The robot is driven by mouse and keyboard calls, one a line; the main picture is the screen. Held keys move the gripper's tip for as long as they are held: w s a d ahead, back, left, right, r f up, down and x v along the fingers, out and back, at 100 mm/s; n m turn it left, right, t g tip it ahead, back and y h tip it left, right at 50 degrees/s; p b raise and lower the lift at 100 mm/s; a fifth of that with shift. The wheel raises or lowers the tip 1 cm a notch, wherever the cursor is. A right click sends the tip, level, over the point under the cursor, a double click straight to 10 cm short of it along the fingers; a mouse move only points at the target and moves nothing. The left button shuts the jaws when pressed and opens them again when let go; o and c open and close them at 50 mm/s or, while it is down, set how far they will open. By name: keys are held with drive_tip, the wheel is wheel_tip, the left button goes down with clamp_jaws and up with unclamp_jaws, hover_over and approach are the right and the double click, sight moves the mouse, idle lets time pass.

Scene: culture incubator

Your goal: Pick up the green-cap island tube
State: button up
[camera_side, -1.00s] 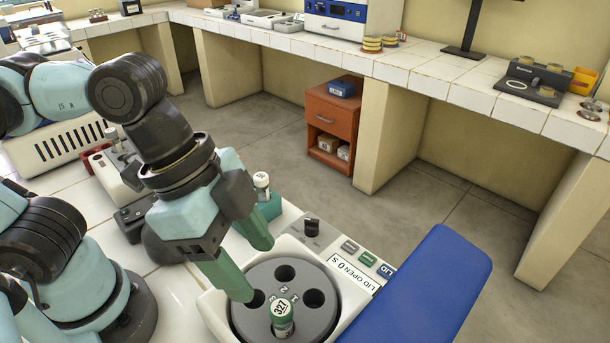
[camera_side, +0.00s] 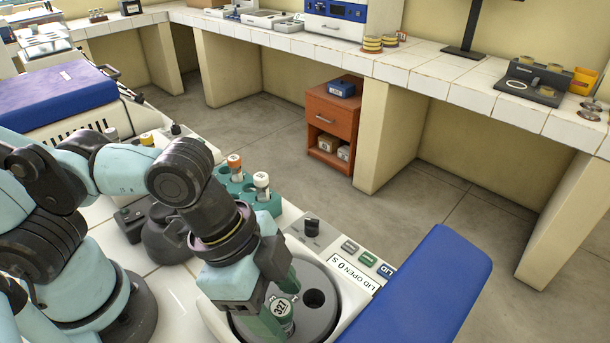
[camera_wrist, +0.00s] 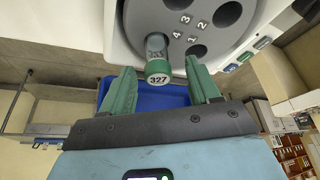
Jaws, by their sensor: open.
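In the wrist view the tube cap lies between and just beyond the open fingertips (camera_wrist: 160,80). I cannot tell whether either finger touches it.
A teal rack (camera_side: 262,201) with an orange-capped tube (camera_side: 235,165) and a white-capped tube (camera_side: 261,184) stands behind the centrifuge. The raised blue lid (camera_side: 420,295) is at right. Other rotor holes, such as the right one (camera_side: 314,298), look empty.

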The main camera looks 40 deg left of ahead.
sight(283, 326)
drive_tip(key=shift+x, duration=1.4)
drive_tip(key=shift+s, duration=0.1)
drive_tip(key=c, duration=1.1)
drive_tip(key=shift+r, duration=0.1)
